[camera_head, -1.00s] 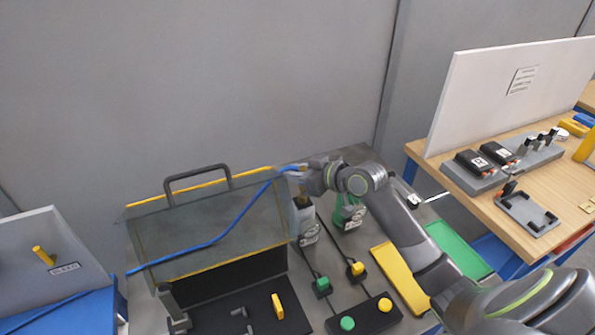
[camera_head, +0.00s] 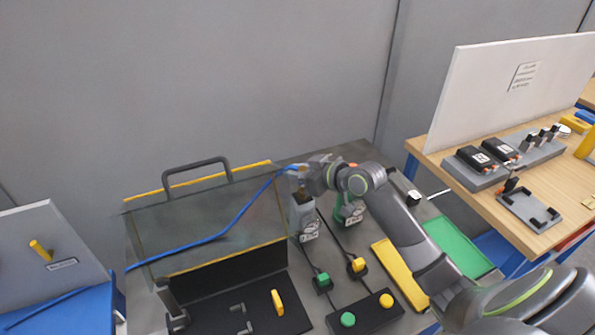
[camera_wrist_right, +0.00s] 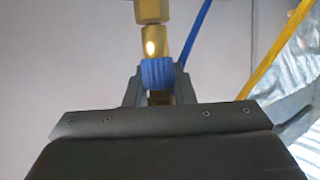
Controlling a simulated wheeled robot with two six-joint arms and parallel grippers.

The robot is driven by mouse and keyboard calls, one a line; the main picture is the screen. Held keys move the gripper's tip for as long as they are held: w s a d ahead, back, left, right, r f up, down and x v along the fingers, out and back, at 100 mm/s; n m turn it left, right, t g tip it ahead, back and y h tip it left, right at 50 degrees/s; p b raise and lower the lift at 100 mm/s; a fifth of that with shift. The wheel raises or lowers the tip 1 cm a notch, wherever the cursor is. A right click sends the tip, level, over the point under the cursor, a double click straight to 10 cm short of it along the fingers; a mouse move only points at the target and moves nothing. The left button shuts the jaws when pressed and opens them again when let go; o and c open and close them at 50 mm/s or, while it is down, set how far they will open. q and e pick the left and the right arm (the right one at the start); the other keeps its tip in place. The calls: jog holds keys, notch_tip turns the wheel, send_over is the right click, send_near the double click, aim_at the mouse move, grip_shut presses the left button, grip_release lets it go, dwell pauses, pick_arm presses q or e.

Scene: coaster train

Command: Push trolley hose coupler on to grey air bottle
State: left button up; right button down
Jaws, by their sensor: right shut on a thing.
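My right gripper (camera_head: 301,173) is shut on the blue-sleeved hose coupler (camera_wrist_right: 157,73), just above the grey air bottle (camera_head: 304,218) in the head view. The blue hose (camera_head: 232,226) runs from the gripper down to the left. In the right wrist view, brass fittings (camera_wrist_right: 152,38) stand in line with the coupler's blue sleeve. I cannot tell whether the coupler is seated on the bottle; the gripper hides the joint in the head view. A green bottle (camera_head: 350,209) stands to the right of the grey one. My left gripper is not in view.
A clear guard with a black handle (camera_head: 197,168) and yellow edges stands left of the bottles. A button box (camera_head: 364,313) and a yellow tray (camera_head: 399,275) lie in front. A wooden bench (camera_head: 548,190) is at right, a blue trolley (camera_head: 70,305) at left.

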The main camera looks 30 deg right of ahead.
jog(key=shift+f, duration=0.2)
jog(key=c, duration=1.1)
grip_release()
jog(key=shift+c, duration=0.2)
jog(key=v, duration=1.7)
jog(key=shift+r+b, duration=0.25)
jog(key=shift+b, duration=0.05)
jog(key=shift+s+d+f, duration=0.1)
jog(key=shift+s+d, duration=0.05)
jog(key=shift+s, duration=0.05)
